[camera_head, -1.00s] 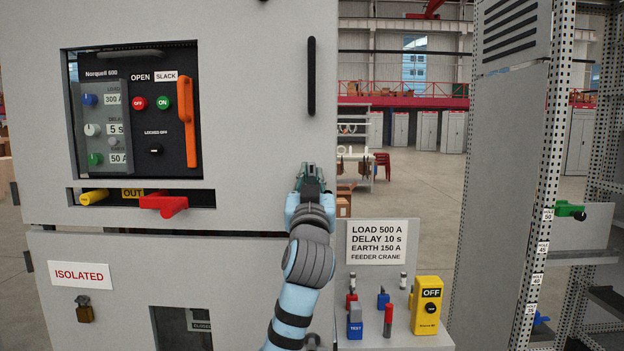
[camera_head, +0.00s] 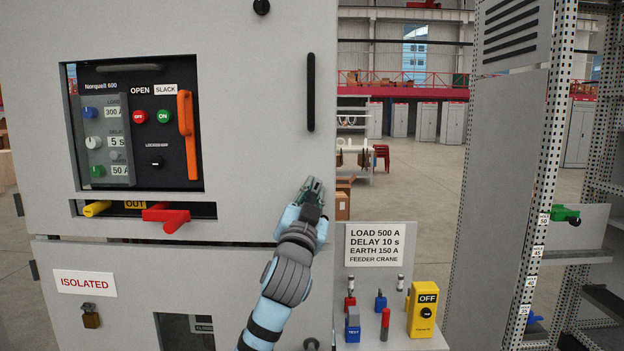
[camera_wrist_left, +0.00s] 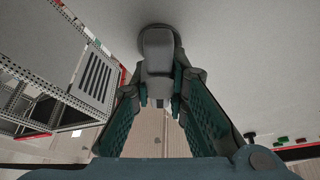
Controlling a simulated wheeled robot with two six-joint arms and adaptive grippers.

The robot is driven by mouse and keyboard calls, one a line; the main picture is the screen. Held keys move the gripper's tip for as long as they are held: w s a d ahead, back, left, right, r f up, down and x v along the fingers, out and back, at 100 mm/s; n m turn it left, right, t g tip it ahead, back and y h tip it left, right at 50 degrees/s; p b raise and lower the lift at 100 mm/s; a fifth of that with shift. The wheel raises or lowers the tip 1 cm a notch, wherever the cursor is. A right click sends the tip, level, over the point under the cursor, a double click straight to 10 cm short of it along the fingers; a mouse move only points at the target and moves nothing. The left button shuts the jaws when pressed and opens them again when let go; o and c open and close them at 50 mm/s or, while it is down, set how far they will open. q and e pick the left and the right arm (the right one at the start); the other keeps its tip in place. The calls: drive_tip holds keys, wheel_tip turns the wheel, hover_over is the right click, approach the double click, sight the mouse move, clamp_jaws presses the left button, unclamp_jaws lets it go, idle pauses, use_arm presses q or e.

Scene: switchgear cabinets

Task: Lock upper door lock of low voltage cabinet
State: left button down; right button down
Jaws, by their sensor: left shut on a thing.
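The cabinet's upper door (camera_head: 255,120) is grey, with a long black handle (camera_head: 310,92) near its right edge. My left gripper (camera_head: 313,186) is at the door's lower right, below that handle. In the left wrist view, my left gripper (camera_wrist_left: 163,92) is shut on a grey lock knob (camera_wrist_left: 158,48) with a round base against the panel. The knob is hidden behind the gripper in the head view. I cannot read the lock's state. My right gripper is not in view.
The lower door (camera_head: 110,260) bears an ISOLATED label (camera_head: 85,283) and a brass padlock (camera_head: 91,317). A metal rack (camera_head: 545,180) is at the far right.

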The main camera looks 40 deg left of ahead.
use_arm(q)
drive_tip(key=m+p, duration=0.1)
drive_tip(key=m+h+p, duration=0.1)
drive_tip(key=m+p, duration=0.1)
drive_tip(key=m, duration=0.1)
drive_tip(key=shift+w+r+h, duration=0.1)
drive_tip(key=shift+r+h, duration=0.15)
drive_tip(key=shift+h, duration=0.05)
drive_tip(key=shift+f+m+h+p, duration=0.15)
drive_tip(key=shift+m+h+p, duration=0.5)
drive_tip(key=shift+m, duration=0.45)
drive_tip(key=m+h, duration=0.1)
drive_tip(key=m, duration=0.2)
drive_tip(key=shift+d+f, duration=0.1)
drive_tip(key=shift+f, duration=0.1)
drive_tip(key=m, duration=0.2)
drive_tip(key=m+g+h, duration=0.1)
drive_tip(key=m, duration=0.1)
drive_tip(key=m+g, duration=0.1)
drive_tip(key=m, duration=0.1)
drive_tip(key=shift+w+f+h, duration=0.15)
drive_tip(key=shift+f+h, duration=0.1)
drive_tip(key=c, duration=1.6)
unclamp_jaws()
drive_tip(key=shift+o, duration=0.2)
